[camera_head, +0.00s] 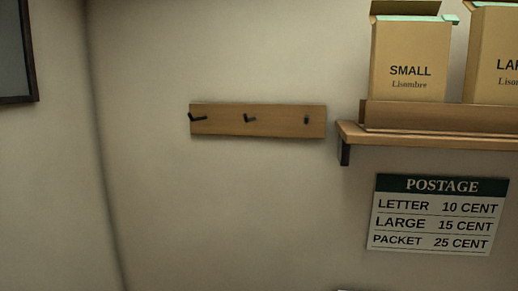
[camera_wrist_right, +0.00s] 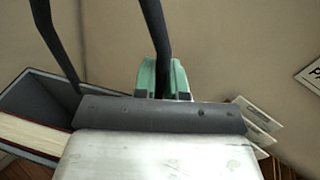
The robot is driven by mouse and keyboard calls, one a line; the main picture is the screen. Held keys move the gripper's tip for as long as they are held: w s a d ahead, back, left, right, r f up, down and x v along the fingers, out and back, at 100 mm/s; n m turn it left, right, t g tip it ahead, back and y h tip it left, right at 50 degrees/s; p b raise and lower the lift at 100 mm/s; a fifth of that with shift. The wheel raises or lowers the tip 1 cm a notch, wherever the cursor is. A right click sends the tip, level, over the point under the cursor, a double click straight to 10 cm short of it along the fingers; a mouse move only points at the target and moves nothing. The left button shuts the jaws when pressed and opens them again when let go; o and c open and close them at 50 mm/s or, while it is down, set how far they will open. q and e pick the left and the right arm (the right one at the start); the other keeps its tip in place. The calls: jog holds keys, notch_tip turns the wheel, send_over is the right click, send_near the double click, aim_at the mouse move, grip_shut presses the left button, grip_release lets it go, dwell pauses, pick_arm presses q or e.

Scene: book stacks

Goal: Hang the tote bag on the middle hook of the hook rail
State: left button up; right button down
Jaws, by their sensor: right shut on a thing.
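The wooden hook rail (camera_head: 225,122) is fixed to the wall in the head view, with three dark hooks. The middle hook (camera_head: 249,118) juts out of the rail and is bare. The other handle rises at the left. The bag and right gripper are not visible in the head view. My left gripper is in neither view.
A shelf (camera_head: 430,138) with a SMALL box (camera_head: 410,60) and another box stands right of the rail. A postage sign (camera_head: 437,215) hangs below it. The wall below the rail is clear.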

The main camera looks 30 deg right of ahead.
jog(key=w+d+r+m+g+h+p, duration=0.2)
jog(key=w+r+m+h+p, duration=0.15)
jog(key=r, duration=0.75)
jog(key=w+d+r+m+g+h+p, duration=0.25)
jog(key=w+r+p, duration=0.2)
jog(key=r, duration=0.65)
jog(key=w+d+r+m+g+h+p, duration=0.1)
jog(key=w+r+m+h+p, duration=0.3)
jog(key=r, duration=0.7)
jog(key=w+a+f+b+x, duration=0.1)
jog(key=b+x, duration=0.3)
jog(key=x, duration=0.8)
jog(key=shift+w+f+n+y, duration=0.15)
jog(key=shift+w+n+y, duration=0.15)
